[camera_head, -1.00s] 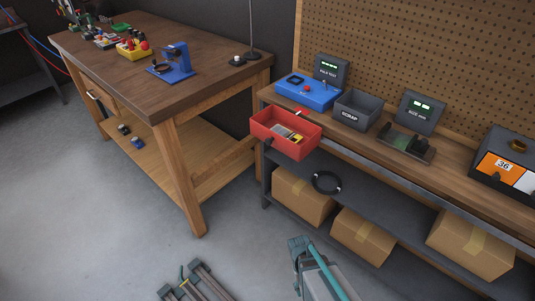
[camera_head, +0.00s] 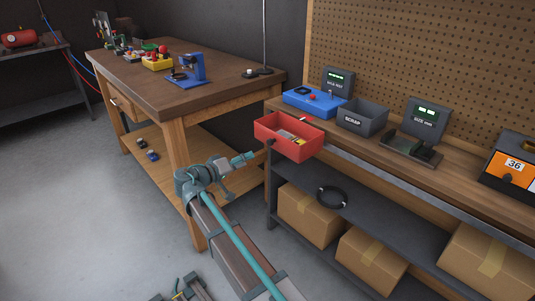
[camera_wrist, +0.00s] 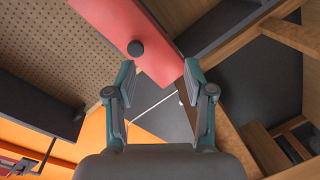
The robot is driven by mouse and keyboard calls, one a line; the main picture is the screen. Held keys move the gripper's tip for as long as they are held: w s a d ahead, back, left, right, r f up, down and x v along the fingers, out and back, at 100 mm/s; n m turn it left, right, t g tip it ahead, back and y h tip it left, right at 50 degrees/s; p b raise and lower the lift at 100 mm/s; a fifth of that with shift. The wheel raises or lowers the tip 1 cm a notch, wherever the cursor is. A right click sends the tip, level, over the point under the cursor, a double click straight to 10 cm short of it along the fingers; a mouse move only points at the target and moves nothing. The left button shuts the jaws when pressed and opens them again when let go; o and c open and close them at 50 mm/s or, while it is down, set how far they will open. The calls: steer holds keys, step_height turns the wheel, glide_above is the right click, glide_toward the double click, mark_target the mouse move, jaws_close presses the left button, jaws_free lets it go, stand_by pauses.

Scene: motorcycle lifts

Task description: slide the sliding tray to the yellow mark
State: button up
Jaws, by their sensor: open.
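The red open-topped tray (camera_head: 272,138), which looks like the sliding tray, sits at the left end of the wooden bench and holds small items. In the wrist view, its red face (camera_wrist: 115,22) carries a round dark knob (camera_wrist: 135,48). My gripper (camera_head: 248,158) is to the left of the tray in the head view, pointing toward it. In the wrist view, the open fingers (camera_wrist: 160,82) are apart with nothing between them; the knob appears just beyond the fingertips, slightly left of centre. I cannot make out a yellow mark.
Behind the tray are a blue box (camera_head: 315,101) and a grey scrap bin (camera_head: 362,119). A large wooden table (camera_head: 160,100) stands at the left. A lower shelf (camera_head: 365,205) holds a black ring (camera_head: 331,197). Grey floor (camera_head: 75,210) is open at the left.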

mark_target(268, 143)
steer(key=w+d+r, duration=0.1)
steer(key=w+d, duration=0.1)
steer(key=w+d+r+m+h, duration=0.1)
steer(key=w+d, duration=0.2)
steer(key=w+d+m, duration=0.1)
steer(key=w+d, duration=0.1)
steer(key=d, duration=0.1)
steer(key=shift+w+r+t, duration=0.4)
jaws_close()
stand_by(0.3)
